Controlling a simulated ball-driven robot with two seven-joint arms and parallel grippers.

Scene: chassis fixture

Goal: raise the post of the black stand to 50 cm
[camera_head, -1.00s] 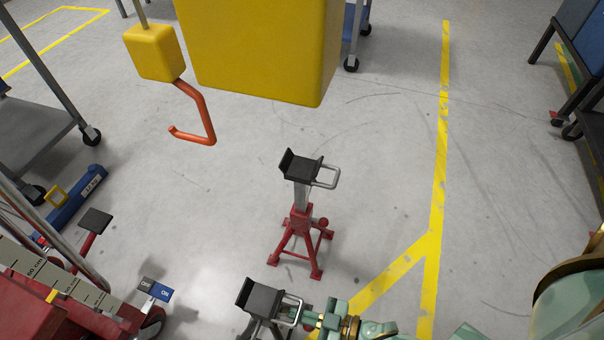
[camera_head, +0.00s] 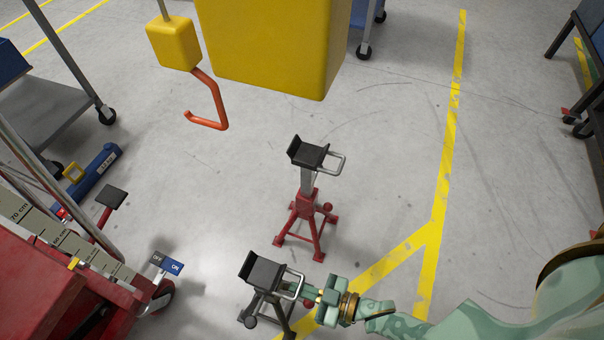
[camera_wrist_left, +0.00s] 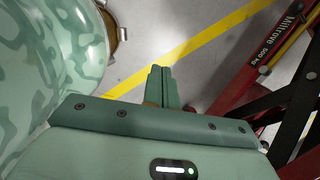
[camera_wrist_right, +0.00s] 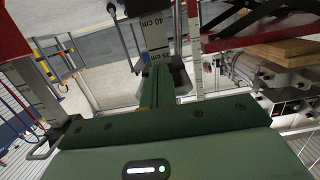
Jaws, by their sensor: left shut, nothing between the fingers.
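The black stand (camera_head: 250,318) stands at the bottom middle of the head view, with a black saddle (camera_head: 262,273) on top and a grey wire handle (camera_head: 297,283) at its right side. My right gripper (camera_head: 318,297) is at the outer end of this handle and looks shut on it. The right wrist view shows its fingers (camera_wrist_right: 157,86) close together, with a light scale (camera_wrist_right: 157,35) marked "40 cm" just beyond them. The stand's post is mostly hidden under the saddle. My left gripper (camera_wrist_left: 160,86) is shut and empty in the left wrist view, above the floor.
A similar red stand (camera_head: 308,200) stands just behind. A yellow block (camera_head: 270,45) and an orange hook (camera_head: 213,103) hang at the upper left and middle. A red machine (camera_head: 45,285) with a scale fills the lower left. Floor with yellow lines (camera_head: 440,190) is clear on the right.

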